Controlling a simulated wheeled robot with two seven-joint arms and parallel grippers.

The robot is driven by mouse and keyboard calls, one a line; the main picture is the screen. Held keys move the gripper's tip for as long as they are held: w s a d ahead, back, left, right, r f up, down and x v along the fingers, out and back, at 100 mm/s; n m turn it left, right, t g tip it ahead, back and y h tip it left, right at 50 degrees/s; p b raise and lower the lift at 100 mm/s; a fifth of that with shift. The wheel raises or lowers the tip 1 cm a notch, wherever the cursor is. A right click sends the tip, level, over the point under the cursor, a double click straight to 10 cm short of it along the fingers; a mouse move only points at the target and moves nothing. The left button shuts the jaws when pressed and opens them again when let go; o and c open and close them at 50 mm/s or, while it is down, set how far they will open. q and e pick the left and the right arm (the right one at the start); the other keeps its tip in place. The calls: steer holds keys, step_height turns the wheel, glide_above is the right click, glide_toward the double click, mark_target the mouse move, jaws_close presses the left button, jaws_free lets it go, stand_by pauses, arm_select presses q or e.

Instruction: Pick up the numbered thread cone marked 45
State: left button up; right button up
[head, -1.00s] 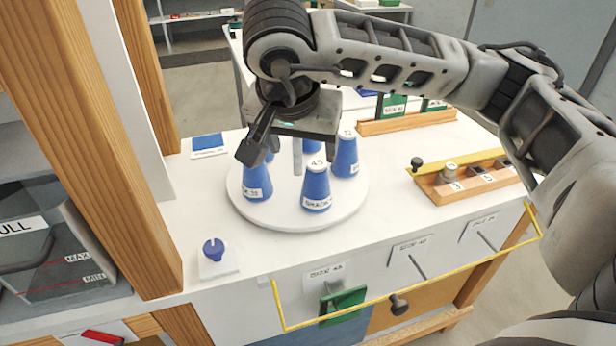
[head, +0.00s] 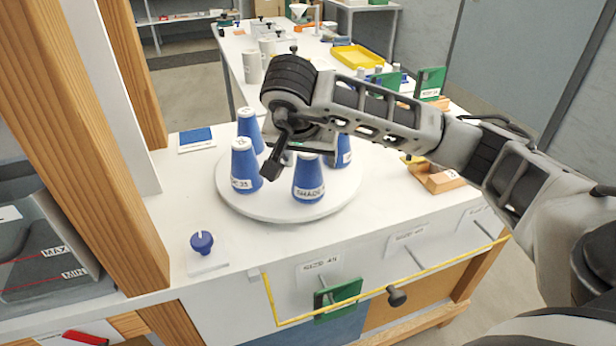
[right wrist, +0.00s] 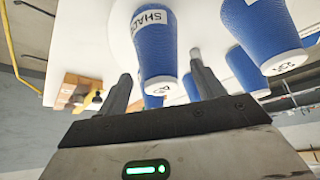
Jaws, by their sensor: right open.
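Several blue thread cones stand on a white round turntable (head: 235,204). The front cone (head: 308,182) has a "SHADE" label; its small number near the narrow end is not clearly readable. The left cone (head: 244,170) carries a label ending in 35. Another cone (head: 249,128) stands behind it, and one (head: 344,152) at the right is partly hidden by my arm. My right gripper (head: 287,160) is open over the turntable, just above and behind the front cone. In the right wrist view, the SHADE cone (right wrist: 158,45) appears between the open fingers (right wrist: 163,85), with no visible grip. My left gripper is out of view.
A blue knob (head: 202,242) stands at the front left of the white table. A wooden post (head: 105,150) rises at the left. A yellow rail (head: 375,291) and a green block (head: 338,298) are along the front edge. A wooden block (head: 440,180) is at the right.

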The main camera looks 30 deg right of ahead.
steer(key=shift+x, duration=1.45)
steer(key=c, duration=1.1)
steer(key=shift+r, duration=0.15)
